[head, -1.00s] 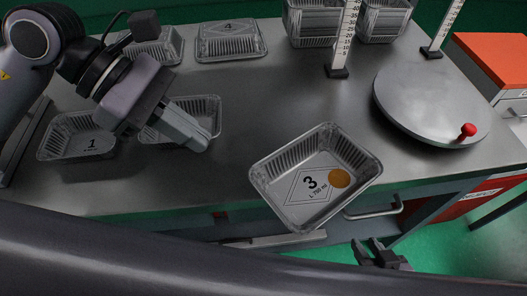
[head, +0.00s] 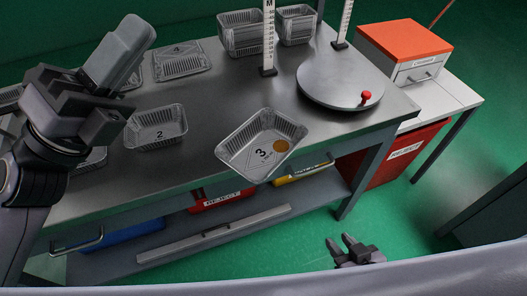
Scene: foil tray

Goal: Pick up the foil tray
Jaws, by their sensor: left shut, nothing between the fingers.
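The foil tray marked 3 (head: 238,153), with an orange round spot inside, sits at the front edge of the steel table, one corner overlapping the edge in the picture. My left gripper (head: 137,32) is shut and empty at the upper left, its fingers pointing up and right, away from tray 3. My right gripper (head: 343,240) is open and empty at the lower right, over the green floor in the picture and apart from the tray. Foil tray 2 (head: 157,130) stands on the table to the left. My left arm hides part of another tray (head: 97,158).
More foil trays (head: 180,62) lie at the table's back, with stacks (head: 240,35) near upright rulers (head: 268,40). The steel top (head: 205,105) around tray 3 is clear.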

